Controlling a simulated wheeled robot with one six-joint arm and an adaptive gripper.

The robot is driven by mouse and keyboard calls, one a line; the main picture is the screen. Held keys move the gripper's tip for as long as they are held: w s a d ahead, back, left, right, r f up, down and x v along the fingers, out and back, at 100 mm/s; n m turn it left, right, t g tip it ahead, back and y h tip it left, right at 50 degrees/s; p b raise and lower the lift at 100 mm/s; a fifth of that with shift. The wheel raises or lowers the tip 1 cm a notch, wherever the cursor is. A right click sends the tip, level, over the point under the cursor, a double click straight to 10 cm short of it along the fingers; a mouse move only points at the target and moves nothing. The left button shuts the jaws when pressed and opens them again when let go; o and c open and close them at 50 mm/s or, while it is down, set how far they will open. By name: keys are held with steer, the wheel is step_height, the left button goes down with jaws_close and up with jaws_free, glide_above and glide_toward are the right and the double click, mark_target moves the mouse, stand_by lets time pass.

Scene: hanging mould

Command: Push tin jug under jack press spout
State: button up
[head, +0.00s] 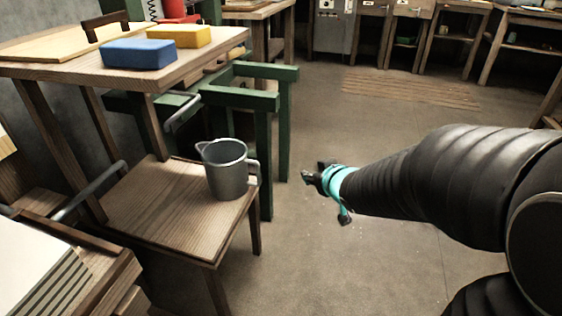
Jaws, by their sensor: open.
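The grey tin jug (228,174) stands upright on a low wooden stool (150,205), near its right edge. Its pouring lip points left and its handle is on the right. A green frame (265,140), which looks like the press, stands behind the jug. A grey curved bar (182,112) sticks out at its left; I cannot tell whether it is the spout. My gripper (314,178), dark with a teal cuff, is open and empty. It is to the right of the jug, apart from it, over the floor. Its fingers are small and partly hidden by its own body.
A wooden table (205,68) at the upper left holds a blue block (139,53) and a yellow block (178,35). A stack of white sheets (35,265) is at the lower left. The floor (330,265) between stool and arm is clear. Benches line the back.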

mark_target(259, 182)
steer(key=w+a+f+n+y, duration=0.1)
steer(key=w+a+f, duration=0.2)
steer(key=w+a, duration=0.1)
steer(key=w+a+f+y+b, duration=0.1)
steer(key=w+a+f+y, duration=0.1)
steer(key=w+a+f, duration=0.2)
steer(key=w+a+f+n+g+y+b, duration=0.1)
steer(key=w+a+f+y, duration=0.1)
steer(key=a, duration=0.5)
steer(key=shift+w+f+n, duration=0.3)
steer(key=shift+w+f, duration=0.6)
steer(key=shift+f, duration=0.15)
jaws_close()
